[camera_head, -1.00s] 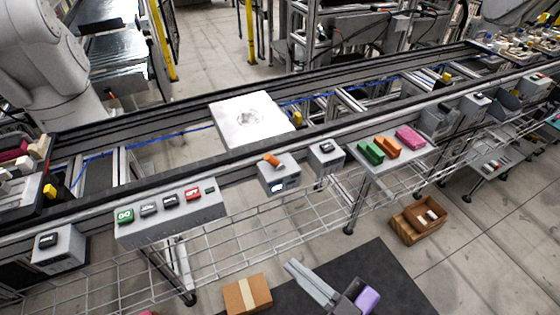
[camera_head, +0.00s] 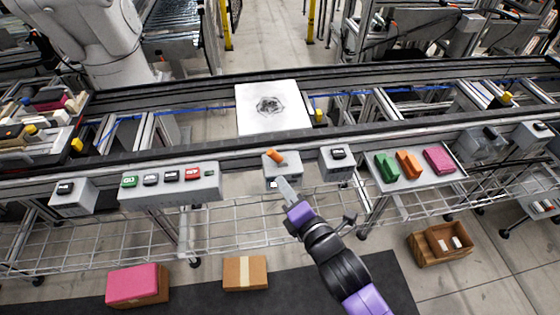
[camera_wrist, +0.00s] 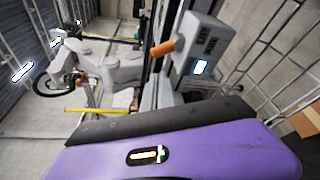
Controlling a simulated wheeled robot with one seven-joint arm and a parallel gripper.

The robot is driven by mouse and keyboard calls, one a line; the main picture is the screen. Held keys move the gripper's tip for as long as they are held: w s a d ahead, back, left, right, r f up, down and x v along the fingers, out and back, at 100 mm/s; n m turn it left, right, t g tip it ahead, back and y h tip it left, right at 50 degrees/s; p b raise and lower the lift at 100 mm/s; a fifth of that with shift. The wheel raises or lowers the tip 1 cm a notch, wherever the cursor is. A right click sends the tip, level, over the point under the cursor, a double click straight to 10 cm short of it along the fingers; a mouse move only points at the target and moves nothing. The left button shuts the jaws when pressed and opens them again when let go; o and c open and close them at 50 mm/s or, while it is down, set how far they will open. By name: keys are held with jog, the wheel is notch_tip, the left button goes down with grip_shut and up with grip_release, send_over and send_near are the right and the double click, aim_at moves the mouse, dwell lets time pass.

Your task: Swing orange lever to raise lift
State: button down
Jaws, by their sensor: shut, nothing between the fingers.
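The orange lever (camera_head: 276,155) sticks up from a small grey box (camera_head: 293,166) on the conveyor's front rail, tilted toward the upper left. In the wrist view the orange lever (camera_wrist: 162,48) juts left from the grey box (camera_wrist: 203,36), which has a small lit display. My gripper (camera_head: 282,184) is shut and empty, its grey tip just below and in front of the box. Whether it touches the box is hard to tell. The white square plate (camera_head: 250,123) with a dark round mark lies over the conveyor behind the lever. The lift mechanism is hidden.
A button panel (camera_head: 170,194) stands left of the lever, and a small switch box (camera_head: 338,168) stands close on its right. A tray (camera_head: 410,182) with green, orange and pink blocks is farther right. A wire shelf (camera_head: 240,216) runs below. Cartons (camera_head: 244,272) lie on the floor.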

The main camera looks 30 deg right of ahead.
aim_at(269, 171)
jog(key=shift+s+d+f+n, duration=0.1)
jog(key=shift+f+n, duration=0.2)
jog(key=shift+n, duration=0.7)
jog(key=w, duration=0.3)
jog(key=w+f, duration=0.1)
jog(key=w, duration=0.2)
jog(key=w+f+p, duration=0.1)
jog(key=w, duration=0.3)
jog(key=shift+d, duration=0.15)
